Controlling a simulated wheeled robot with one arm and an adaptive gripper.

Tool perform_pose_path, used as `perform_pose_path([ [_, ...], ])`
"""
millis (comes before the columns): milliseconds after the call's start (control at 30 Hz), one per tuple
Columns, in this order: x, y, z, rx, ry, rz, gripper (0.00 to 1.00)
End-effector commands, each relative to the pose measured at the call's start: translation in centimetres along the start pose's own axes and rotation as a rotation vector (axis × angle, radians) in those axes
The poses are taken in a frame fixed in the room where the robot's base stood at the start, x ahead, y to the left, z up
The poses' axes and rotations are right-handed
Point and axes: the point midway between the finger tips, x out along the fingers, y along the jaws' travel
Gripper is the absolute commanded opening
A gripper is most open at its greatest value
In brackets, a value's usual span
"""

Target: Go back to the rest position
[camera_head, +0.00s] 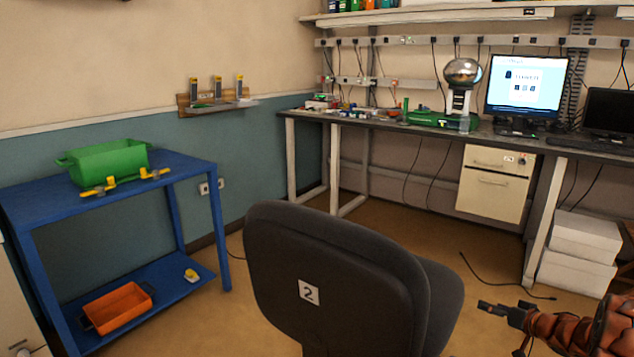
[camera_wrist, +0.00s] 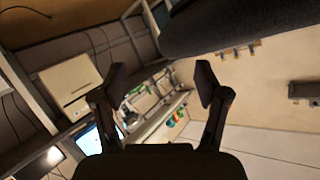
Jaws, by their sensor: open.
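My gripper (camera_head: 504,310) shows at the lower right of the head view, with part of my reddish-brown arm behind it. It is in the air to the right of the dark office chair (camera_head: 330,270). In the wrist view my gripper (camera_wrist: 162,82) has its two dark fingers spread wide, with nothing between them. The wrist view is tilted and shows the workbench area beyond the fingers.
A blue two-level table (camera_head: 185,172) at left holds a green crate (camera_head: 108,162) above and an orange tray (camera_head: 118,307) below. A workbench (camera_head: 395,123) with a monitor (camera_head: 526,84) runs along the back. White boxes (camera_head: 580,250) stand at right. Some floor is clear between chair and bench.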

Motion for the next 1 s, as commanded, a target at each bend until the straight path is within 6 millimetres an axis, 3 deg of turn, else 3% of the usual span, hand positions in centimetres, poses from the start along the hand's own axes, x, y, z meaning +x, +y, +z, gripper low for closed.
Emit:
perform_pose_path([
  [33, 0.4, -0.6, -1.5, -0.03, 0.003, 0.045, 0.74],
  [200, 0.7, -1.4, -5.4, -0.109, 0.0, 0.215, 0.74],
  [433, -0.6, -3.7, -8.8, -0.176, -0.039, 0.426, 0.74],
  [700, -3.9, -8.1, -9.5, -0.202, -0.143, 0.63, 0.74],
  [867, -6.6, -11.4, -8.3, -0.194, -0.237, 0.721, 0.74],
  [1000, -9.3, -14.8, -6.0, -0.177, -0.342, 0.776, 0.74],
])
